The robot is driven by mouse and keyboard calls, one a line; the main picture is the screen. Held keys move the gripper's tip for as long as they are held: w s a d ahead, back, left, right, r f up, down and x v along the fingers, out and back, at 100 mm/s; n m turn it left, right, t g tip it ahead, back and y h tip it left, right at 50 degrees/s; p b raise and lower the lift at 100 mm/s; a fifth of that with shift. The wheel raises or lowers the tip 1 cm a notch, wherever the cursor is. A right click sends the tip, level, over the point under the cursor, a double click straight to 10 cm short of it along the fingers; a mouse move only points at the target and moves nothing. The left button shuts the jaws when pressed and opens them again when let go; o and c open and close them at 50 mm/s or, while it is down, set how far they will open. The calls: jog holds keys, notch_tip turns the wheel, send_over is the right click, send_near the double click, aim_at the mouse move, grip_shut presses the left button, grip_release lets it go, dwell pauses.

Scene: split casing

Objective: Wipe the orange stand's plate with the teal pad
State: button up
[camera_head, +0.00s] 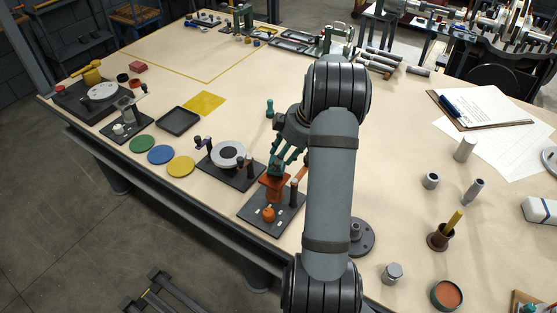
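The orange stand (272,187) is on a dark base plate (285,217) near the front edge of the table. My gripper (277,158) points down over the stand from behind my arm. Its fingers appear closed on the teal pad (275,170), a small block at the fingertips. The pad is at the top of the orange stand; I cannot tell whether it touches the plate, which is mostly hidden by the pad and gripper.
On the same base are an orange knob (268,214) and a dark post (294,191). A base with a round silver disc (229,154) is close to the left. A small teal peg (270,107) stands behind. A round dark flange (361,238) is to the right.

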notch_tip(320, 180, up, 4)
jog(key=shift+s+a+p, duration=0.1)
jog(key=shift+s+p, duration=0.05)
jog(key=shift+p, duration=0.45)
jog(key=shift+r+p, duration=1)
jog(key=shift+r, duration=0.9)
